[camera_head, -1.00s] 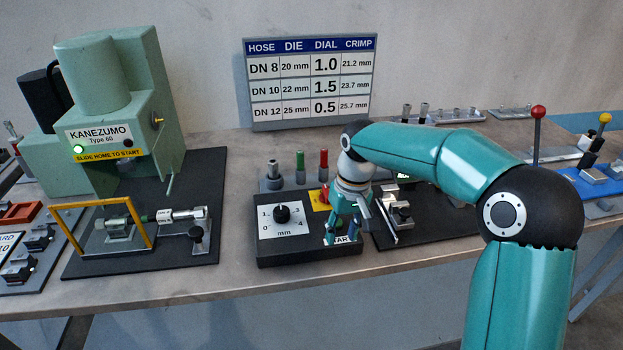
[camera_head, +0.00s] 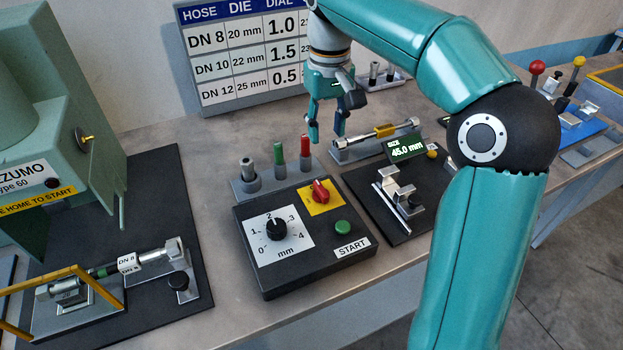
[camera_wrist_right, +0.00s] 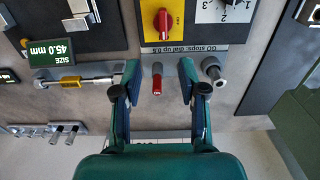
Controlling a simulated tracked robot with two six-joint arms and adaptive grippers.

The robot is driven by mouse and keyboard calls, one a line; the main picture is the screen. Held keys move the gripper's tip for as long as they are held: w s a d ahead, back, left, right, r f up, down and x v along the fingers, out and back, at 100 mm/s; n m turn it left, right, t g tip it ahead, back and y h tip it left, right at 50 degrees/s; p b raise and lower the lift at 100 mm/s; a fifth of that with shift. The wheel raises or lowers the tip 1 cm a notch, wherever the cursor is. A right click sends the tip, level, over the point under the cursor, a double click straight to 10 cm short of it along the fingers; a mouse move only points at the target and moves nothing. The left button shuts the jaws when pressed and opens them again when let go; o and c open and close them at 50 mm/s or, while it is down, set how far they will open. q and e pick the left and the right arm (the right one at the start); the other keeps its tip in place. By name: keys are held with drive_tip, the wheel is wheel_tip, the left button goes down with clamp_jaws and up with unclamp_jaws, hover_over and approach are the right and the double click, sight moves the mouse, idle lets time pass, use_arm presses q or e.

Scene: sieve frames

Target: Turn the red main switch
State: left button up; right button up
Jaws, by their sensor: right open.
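The red main switch (camera_head: 320,191) is a knob on a yellow plate (camera_head: 323,203) at the back of the black control box (camera_head: 300,265). It also shows at the top of the wrist view (camera_wrist_right: 163,20), its grip running up and down there. My right gripper (camera_head: 326,132) is open and empty, above the table behind the control box and apart from the switch. In the wrist view its fingertips (camera_wrist_right: 159,70) stand either side of a red pin (camera_wrist_right: 157,82); I cannot tell the height gap. My left gripper is out of view.
A dial (camera_head: 276,229) and a green START button (camera_head: 342,228) share the box. A green pin (camera_head: 279,158) and a grey post (camera_head: 250,173) stand behind it. A gauge with a 45.0 mm display (camera_head: 405,148) is right; the green press (camera_head: 40,110) is left.

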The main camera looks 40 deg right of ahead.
sight(321, 188)
drive_tip(key=f, duration=1)
drive_tip(key=f+b, duration=0.1)
drive_tip(key=f, duration=0.5)
drive_tip(key=shift+w+a, duration=0.2)
drive_tip(key=shift+a, duration=0.05)
clamp_jaws()
